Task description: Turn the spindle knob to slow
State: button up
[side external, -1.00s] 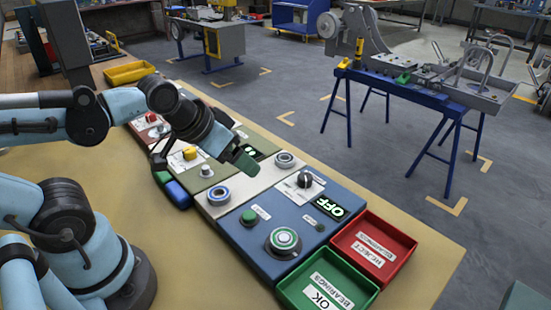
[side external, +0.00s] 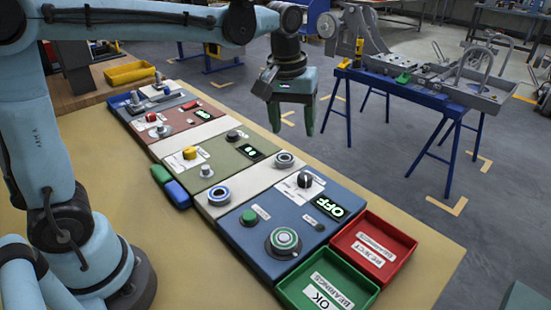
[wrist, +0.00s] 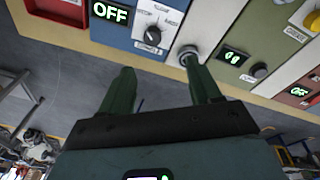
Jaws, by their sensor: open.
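A black knob (side external: 305,180) with a pale pointer sits on a white dial plate on the blue panel (side external: 248,238), beside a display (side external: 329,207) reading OFF. The wrist view shows this knob (wrist: 150,20) with marks around it; its label is too small to read surely, so I cannot confirm it is the spindle knob. My gripper (side external: 292,125) is open and empty, fingers pointing down, above and beyond the panels' far edge. In the wrist view, the gripper's fingertips (wrist: 158,70) lie below the dial plate, apart from the knob.
A green button (side external: 249,217) and a round green-and-white control (side external: 284,241) share the blue panel. Green (side external: 317,288) and red (side external: 386,250) bearing trays adjoin it. A green panel with a yellow knob (side external: 190,153) stands farther left. A blue-legged workbench (side external: 400,80) stands beyond.

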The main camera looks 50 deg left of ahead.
aim_at(305, 176)
jog(key=shift+n+g, duration=0.8)
jog(key=shift+n, duration=0.1)
jog(key=w+f, duration=0.1)
jog(key=f, duration=0.3)
jog(key=w+d+f, duration=0.1)
jog(key=f, duration=0.4)
jog(key=w+f, duration=0.1)
jog(key=f, duration=0.3)
jog(key=shift+w+d+f, duration=0.2)
jog(key=shift+w+f, duration=0.05)
jog(key=shift+f, duration=0.05)
jog(key=shift+c, duration=0.2)
jog(key=c, duration=1)
